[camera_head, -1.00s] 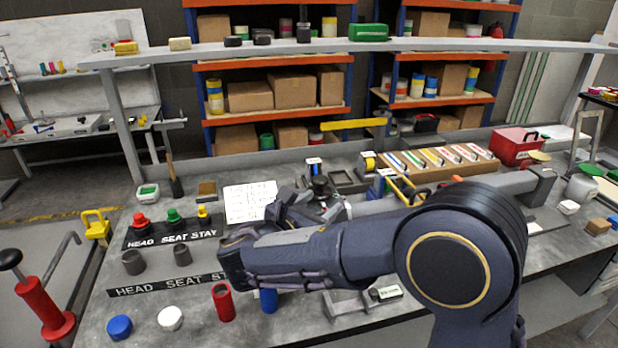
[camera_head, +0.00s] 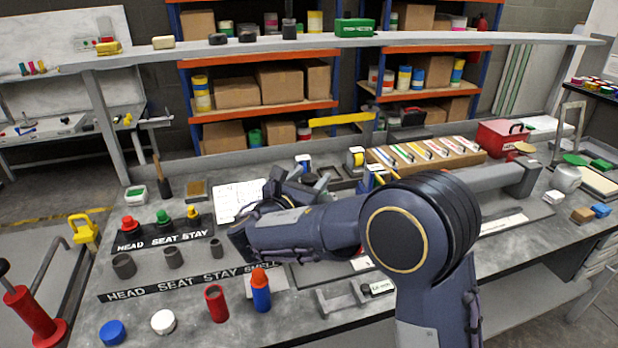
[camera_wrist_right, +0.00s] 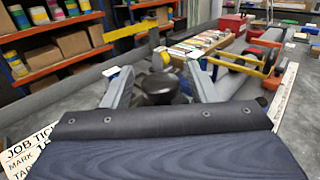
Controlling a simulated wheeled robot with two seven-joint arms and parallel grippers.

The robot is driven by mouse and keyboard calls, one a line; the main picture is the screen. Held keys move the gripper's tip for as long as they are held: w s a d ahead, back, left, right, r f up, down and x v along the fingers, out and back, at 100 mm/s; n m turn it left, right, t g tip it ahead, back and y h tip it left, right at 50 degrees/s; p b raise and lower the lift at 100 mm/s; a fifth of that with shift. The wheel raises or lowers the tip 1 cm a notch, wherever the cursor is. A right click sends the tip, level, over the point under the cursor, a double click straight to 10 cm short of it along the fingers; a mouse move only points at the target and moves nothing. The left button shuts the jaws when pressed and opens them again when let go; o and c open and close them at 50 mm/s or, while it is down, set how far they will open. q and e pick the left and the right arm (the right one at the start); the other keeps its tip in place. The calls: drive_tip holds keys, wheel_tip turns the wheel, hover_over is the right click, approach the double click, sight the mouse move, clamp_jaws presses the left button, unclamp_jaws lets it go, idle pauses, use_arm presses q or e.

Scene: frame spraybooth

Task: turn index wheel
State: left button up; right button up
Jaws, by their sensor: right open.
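A dark round knob (camera_wrist_right: 158,86), which looks like the index wheel, stands between the two fingers of my right gripper (camera_wrist_right: 160,84) in the right wrist view. The fingers are spread, one on each side of it; I cannot tell whether either touches it. In the head view my right forearm reaches left across the bench, and my right gripper (camera_head: 305,188) shows partly behind it. A dark round top (camera_head: 310,179) shows there beside the fingers. The wheel's lower part and base are hidden. My left gripper is not in view.
A white job sheet (camera_head: 238,199) lies left of the gripper. Red, green and yellow caps stand on the HEAD SEAT STAY block (camera_head: 160,236). A red cup (camera_head: 215,303) and blue-orange bottle (camera_head: 261,290) stand in front. A wooden rack (camera_head: 425,156) lies behind right; a shelf (camera_head: 330,45) spans above.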

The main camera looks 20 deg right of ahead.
drive_tip(key=shift+c, duration=0.3)
drive_tip(key=c, duration=0.9)
drive_tip(key=shift+o, duration=0.2)
